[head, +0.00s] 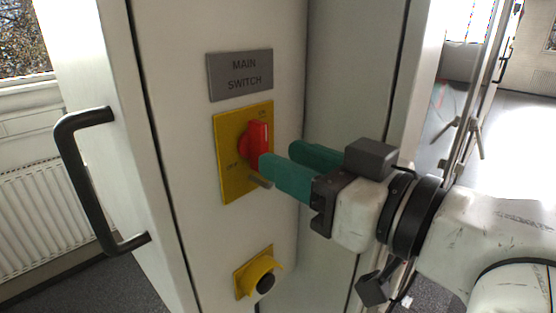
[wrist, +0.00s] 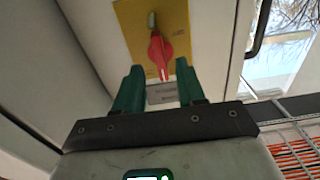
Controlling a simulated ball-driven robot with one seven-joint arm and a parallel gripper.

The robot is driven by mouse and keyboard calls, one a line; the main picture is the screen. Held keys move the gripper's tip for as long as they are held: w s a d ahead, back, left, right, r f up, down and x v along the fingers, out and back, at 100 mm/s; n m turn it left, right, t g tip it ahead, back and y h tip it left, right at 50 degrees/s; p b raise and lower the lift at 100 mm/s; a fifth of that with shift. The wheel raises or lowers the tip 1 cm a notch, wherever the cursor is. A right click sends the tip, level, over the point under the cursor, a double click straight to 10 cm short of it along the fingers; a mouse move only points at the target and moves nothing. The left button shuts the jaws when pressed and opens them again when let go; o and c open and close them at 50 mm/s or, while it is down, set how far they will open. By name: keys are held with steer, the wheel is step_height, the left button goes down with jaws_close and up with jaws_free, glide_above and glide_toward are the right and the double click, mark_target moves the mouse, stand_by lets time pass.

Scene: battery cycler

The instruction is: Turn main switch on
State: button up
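The main switch is a red rotary knob (head: 258,144) on a yellow plate (head: 228,172), under a grey "MAIN SWITCH" sign (head: 240,74). Its grip stands roughly upright in the head view; the small labels on the plate are hard to read. My gripper (head: 280,157) has green fingers, open and empty, pointing at the knob from the right. The near fingertip overlaps the knob's lower right edge; I cannot tell whether it touches. In the wrist view, the knob (wrist: 157,50) shows between and beyond the two spread fingertips of my gripper (wrist: 159,68).
Below is a black button (head: 265,283) in a yellow housing (head: 246,276). A black door handle (head: 75,160) stands out at left. A cabinet wall (head: 345,100) runs close behind my gripper.

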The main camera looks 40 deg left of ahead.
steer(key=d+b, duration=0.1)
steer(key=d, duration=0.6)
steer(key=shift+s+d+b, duration=0.25)
steer(key=shift+s+b, duration=0.05)
steer(key=shift+b, duration=0.05)
steer(key=w+d+f+m+t+h, duration=0.2)
steer(key=w+d+f+m, duration=0.15)
steer(key=f, duration=0.35)
steer(key=w+d+f+m+t+h, duration=0.2)
steer(key=w+d+f+m+t, duration=0.15)
steer(key=f, duration=0.35)
steer(key=s+d+f+m+h, duration=0.1)
steer(key=d+f+m+h, duration=0.2)
steer(key=d+f, duration=0.5)
steer(key=d+f+m+h, duration=0.25)
steer(key=d+f, duration=0.25)
steer(key=f, duration=0.7)
steer(key=s+d+f+m+g+h, duration=0.2)
steer(key=s+d+f+h, duration=0.2)
steer(key=s+d+f, duration=0.5)
steer(key=s+d+f+m+g+h, duration=0.3)
steer(key=s+d+f, duration=0.7)
steer(key=s, duration=0.4)
steer(key=shift+s+d+g+h, duration=0.15)
steer(key=shift+s+g+h, duration=0.15)
steer(key=shift+h, duration=0.55)
steer(key=shift+w, duration=0.1)
